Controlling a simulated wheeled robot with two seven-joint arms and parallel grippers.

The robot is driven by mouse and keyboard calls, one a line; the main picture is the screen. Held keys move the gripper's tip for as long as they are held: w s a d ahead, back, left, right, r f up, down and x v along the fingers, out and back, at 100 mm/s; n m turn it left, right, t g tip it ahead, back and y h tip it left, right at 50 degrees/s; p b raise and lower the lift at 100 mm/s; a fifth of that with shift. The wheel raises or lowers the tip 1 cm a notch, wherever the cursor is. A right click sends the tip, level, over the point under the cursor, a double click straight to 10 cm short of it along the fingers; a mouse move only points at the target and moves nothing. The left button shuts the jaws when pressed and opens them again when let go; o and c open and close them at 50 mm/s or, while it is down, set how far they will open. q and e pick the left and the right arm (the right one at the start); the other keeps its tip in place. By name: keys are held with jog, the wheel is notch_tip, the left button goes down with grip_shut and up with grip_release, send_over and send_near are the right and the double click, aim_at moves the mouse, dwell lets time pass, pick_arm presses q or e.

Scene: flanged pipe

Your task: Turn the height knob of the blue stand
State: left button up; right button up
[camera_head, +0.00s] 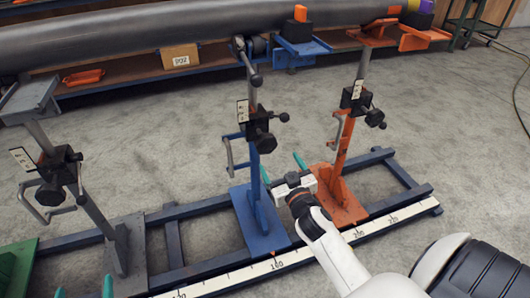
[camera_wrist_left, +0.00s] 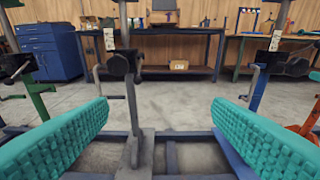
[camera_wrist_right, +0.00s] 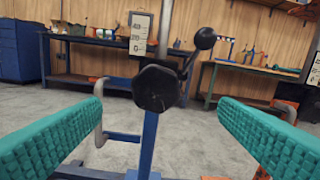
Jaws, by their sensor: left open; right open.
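The blue stand (camera_head: 257,170) stands upright on the rail frame, between a grey stand and an orange stand. Its black faceted knob (camera_head: 262,142) sits on a black clamp block; in the right wrist view the knob (camera_wrist_right: 157,88) faces the camera. A lever with a black ball (camera_wrist_right: 205,38) is up and right of it. My right gripper (camera_head: 281,162) is open and empty, below and just in front of the knob; its teal fingers lie either side of the blue post in its wrist view. My left gripper (camera_head: 83,290) is open and empty at the bottom edge, before the grey stand.
The grey stand (camera_head: 92,210) and orange stand (camera_head: 341,150) flank the blue one, each with knob and bent handle. A white ruler strip (camera_head: 235,281) runs along the rail front. A large grey pipe (camera_head: 150,35) lies across the back.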

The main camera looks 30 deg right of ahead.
aim_at(268, 146)
jog(key=w+m+b, duration=0.1)
jog(key=w, duration=0.2)
jog(key=w+d+m+b, duration=0.1)
jog(key=w, duration=0.3)
jog(key=w+d+m, duration=0.1)
jog(key=w, duration=0.2)
jog(key=shift+w+f+b, duration=0.1)
jog(key=shift+w+b, duration=0.05)
jog(key=shift+b, duration=0.25)
pick_arm(q)
notch_tip(268, 146, up, 12)
jog(key=s+t+h, duration=0.2)
jog(key=t, duration=0.6)
jog(key=shift+s+d+r+h, duration=0.2)
jog(key=shift+s+d+h, duration=0.15)
jog(key=shift+d+h, duration=0.1)
pick_arm(e)
jog(key=shift+w+d, duration=0.15)
jog(key=shift+w, duration=0.5)
jog(key=shift+c, duration=0.5)
jog(key=c, duration=0.9)
